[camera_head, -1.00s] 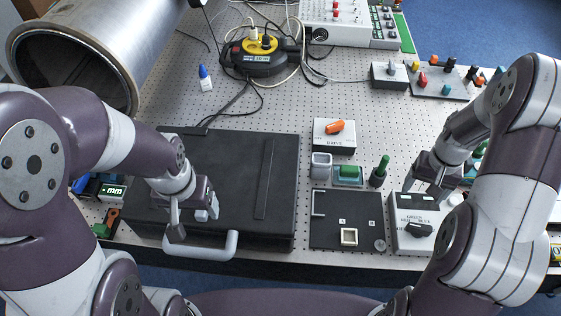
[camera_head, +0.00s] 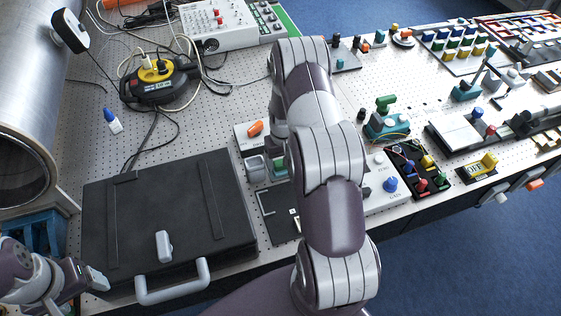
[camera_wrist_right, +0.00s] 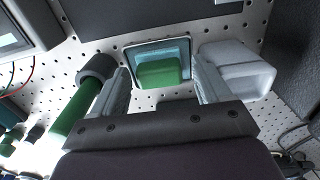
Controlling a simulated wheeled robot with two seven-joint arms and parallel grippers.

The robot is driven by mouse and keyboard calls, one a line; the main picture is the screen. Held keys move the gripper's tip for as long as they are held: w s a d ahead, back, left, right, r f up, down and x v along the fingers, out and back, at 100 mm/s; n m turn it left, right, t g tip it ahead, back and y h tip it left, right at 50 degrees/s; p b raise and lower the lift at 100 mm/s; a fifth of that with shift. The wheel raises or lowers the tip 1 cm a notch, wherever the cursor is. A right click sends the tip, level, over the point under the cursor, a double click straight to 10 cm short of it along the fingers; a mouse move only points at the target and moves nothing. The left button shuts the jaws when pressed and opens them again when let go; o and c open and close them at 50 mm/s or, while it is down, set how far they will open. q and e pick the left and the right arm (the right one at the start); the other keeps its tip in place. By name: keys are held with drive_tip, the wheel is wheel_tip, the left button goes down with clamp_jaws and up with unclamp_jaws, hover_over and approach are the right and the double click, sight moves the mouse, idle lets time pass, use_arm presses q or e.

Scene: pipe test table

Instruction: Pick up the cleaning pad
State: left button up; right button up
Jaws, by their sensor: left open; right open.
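The cleaning pad appears to be the green block (camera_wrist_right: 158,72) in a small pale-blue tray (camera_wrist_right: 176,48) in the right wrist view. In the head view, a bit of the tray (camera_head: 279,167) shows beside my right arm, which hides part of it. My right gripper (camera_wrist_right: 165,88) is open and empty, with its fingers toward the left and right sides of the tray. I cannot tell its height above the pad. My left gripper (camera_head: 90,279) is at the lower left of the head view, beside the black case, open and partly cut off.
A dark green cylinder in a grey holder (camera_wrist_right: 96,67) stands left of the tray, and a clear-grey container (camera_wrist_right: 240,72) right of it, both close to my right fingers. A black case (camera_head: 165,215) covers the table's left front. A cable reel (camera_head: 155,80) stands behind it.

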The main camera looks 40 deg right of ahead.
drive_tip(key=shift+d+f, duration=0.15)
drive_tip(key=shift+f, duration=0.6)
drive_tip(key=shift+d+f, duration=0.1)
drive_tip(key=shift+f, duration=0.65)
drive_tip(key=shift+a+r, duration=0.1)
drive_tip(key=shift+a, duration=0.05)
drive_tip(key=c, duration=0.8)
drive_tip(key=shift+c, duration=0.5)
